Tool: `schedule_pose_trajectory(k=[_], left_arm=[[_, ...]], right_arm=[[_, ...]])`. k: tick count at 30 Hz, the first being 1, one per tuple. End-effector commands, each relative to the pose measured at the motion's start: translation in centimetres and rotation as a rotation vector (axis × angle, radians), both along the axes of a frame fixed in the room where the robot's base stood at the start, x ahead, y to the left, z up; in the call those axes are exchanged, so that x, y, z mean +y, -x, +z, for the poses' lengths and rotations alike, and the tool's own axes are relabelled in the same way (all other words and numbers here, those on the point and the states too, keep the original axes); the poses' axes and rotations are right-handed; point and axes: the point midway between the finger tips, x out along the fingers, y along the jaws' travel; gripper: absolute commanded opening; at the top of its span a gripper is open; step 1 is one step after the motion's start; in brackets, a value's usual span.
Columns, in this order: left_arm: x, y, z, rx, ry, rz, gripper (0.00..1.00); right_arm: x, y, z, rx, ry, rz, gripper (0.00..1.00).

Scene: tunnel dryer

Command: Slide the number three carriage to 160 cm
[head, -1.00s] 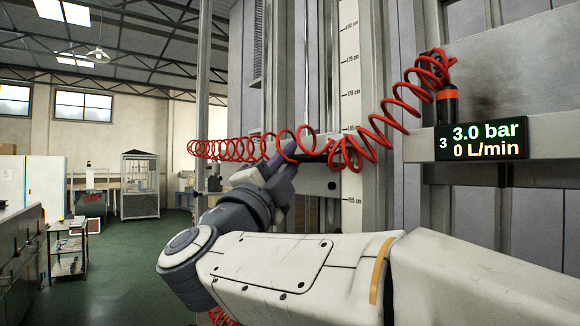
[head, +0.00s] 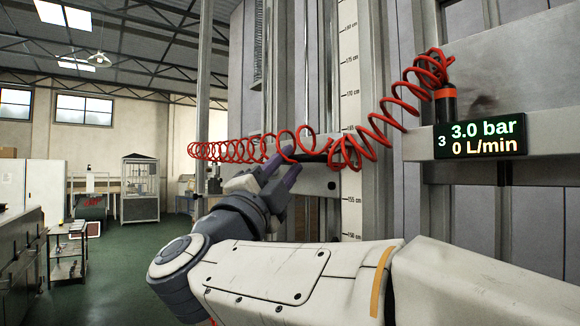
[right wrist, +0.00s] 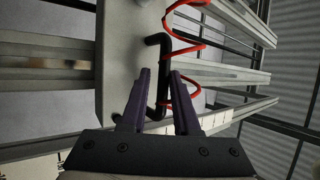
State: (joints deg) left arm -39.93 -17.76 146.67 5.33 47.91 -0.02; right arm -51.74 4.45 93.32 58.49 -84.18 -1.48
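The carriage is a light grey plate (head: 322,187) on the upright rail, in front of the scale strip (head: 350,75). It covers the marks between about 165 and 155. Its black handle (head: 318,157) is partly hidden behind a red coiled hose. In the right wrist view the handle (right wrist: 163,75) is a bent black bar on the plate (right wrist: 125,60). My right gripper (head: 282,172) is at the left of the carriage. Its purple fingers (right wrist: 160,78) are apart, one either side of the handle in that view; I cannot tell whether they touch it. My left gripper is not in view.
A display (head: 480,136) marked 3 reads 3.0 bar and 0 L/min. The red coiled hose (head: 228,150) runs left past the handle and up to a fitting (head: 446,105). A steel post (head: 203,60) stands left.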

Motion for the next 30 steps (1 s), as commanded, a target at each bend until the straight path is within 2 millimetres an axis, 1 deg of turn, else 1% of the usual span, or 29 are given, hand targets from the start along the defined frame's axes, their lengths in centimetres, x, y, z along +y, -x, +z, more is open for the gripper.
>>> schedule_pose_trajectory(k=[1,6,12,15,20,30], left_arm=[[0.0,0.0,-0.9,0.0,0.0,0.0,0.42],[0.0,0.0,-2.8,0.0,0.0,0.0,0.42],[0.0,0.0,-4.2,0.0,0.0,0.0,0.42],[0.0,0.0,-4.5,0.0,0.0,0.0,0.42],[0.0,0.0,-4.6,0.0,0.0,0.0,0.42],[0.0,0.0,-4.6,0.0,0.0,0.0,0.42]], right_arm=[[0.4,0.7,-0.9,0.0,0.0,0.004,0.3],[1.8,3.4,-2.9,0.001,0.001,0.005,0.3],[3.1,6.0,-4.4,0.002,0.001,0.003,0.3],[3.5,6.8,-4.8,0.003,0.001,0.002,0.3],[3.7,7.2,-4.9,0.002,0.002,-0.001,0.3],[3.6,7.2,-4.9,0.002,0.002,-0.001,0.3]])
